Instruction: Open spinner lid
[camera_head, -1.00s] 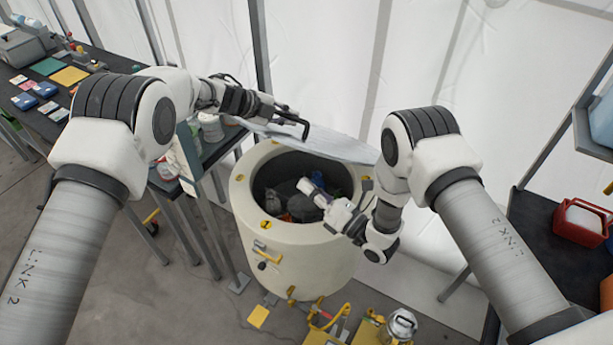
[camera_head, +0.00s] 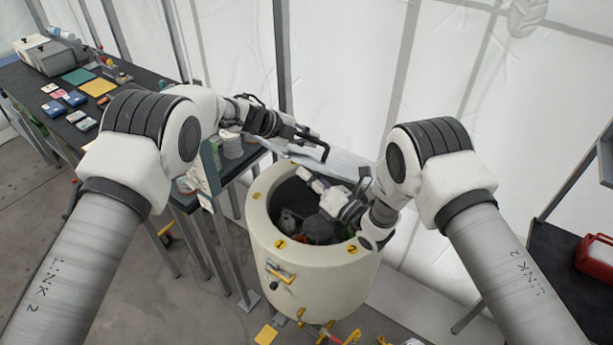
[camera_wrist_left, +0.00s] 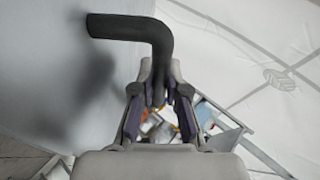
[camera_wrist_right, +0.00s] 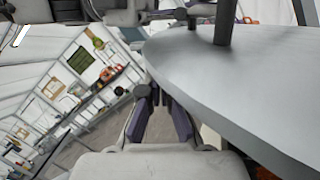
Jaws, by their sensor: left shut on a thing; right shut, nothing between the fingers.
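The spinner is a cream drum (camera_head: 320,275) with yellow labels on its rim and an open top. Its grey lid (camera_head: 348,158) is raised and tilted at the drum's back edge, partly hidden by my arms. My left gripper (camera_head: 297,133) is shut on the lid's black bent handle (camera_head: 316,142). In the left wrist view the handle (camera_wrist_left: 140,30) passes between the fingertips (camera_wrist_left: 158,92). My right gripper (camera_head: 310,180) is over the opening, shut and empty. In the right wrist view its fingers (camera_wrist_right: 160,95) are beside and just below the pale lid (camera_wrist_right: 235,85).
Dark lumps and small coloured items (camera_head: 308,228) lie inside the drum. A black workbench (camera_head: 110,90) with boxes and cards is at left. A dark shelf with a red container (camera_head: 595,256) is at right. Yellow fixtures (camera_head: 345,337) stand at the drum's foot.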

